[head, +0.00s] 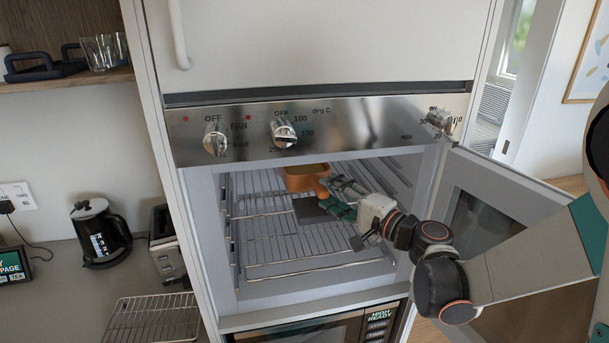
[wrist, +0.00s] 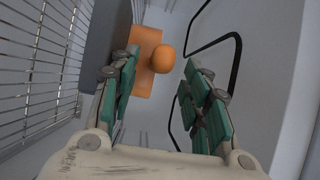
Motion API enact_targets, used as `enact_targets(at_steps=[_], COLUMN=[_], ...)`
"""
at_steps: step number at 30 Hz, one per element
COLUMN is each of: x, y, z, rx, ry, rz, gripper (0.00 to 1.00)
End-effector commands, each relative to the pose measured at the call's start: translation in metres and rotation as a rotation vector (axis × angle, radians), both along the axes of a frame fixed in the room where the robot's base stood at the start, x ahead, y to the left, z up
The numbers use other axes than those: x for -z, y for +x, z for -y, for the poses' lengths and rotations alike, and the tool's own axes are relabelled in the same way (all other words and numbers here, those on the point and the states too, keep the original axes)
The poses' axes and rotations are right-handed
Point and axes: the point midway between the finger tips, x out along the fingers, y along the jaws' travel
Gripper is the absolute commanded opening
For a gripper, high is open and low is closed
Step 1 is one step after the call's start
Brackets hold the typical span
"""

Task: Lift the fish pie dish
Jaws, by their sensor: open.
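The orange dish (head: 305,177), which I take for the fish pie dish, is on the rack deep inside the open oven, toward the back. In the wrist view the dish (wrist: 143,75) shows a flat side and a rounded orange knob-like end at its right. My gripper (head: 334,195) reaches into the oven just in front of the dish. In the wrist view my gripper (wrist: 160,62) is open, with the knob-like end in line between its green-padded fingertips. I cannot tell whether the fingers touch it. The contents of the dish are not clear.
The wire oven rack (head: 270,235) is mostly bare, with a dark flat piece (head: 311,211) beside my gripper. The oven door (head: 480,215) stands open at right, close to my arm. A knob panel (head: 330,130) is above the opening. A kettle (head: 100,235) stands on the left counter.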

Motion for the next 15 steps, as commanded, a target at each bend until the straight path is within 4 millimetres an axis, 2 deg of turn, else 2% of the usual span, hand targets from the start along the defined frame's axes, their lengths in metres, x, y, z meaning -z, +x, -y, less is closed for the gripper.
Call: enact_targets(at_steps=[5,10,15], x=[0.001,0.003,0.002], y=[0.009,0.03,0.04], z=[-0.007,-0.021,-0.033], rx=[0.0,-0.001,0.0], ry=[0.0,0.0,0.0], rz=[0.0,0.0,0.0], gripper=[0.43,0.43,0.43])
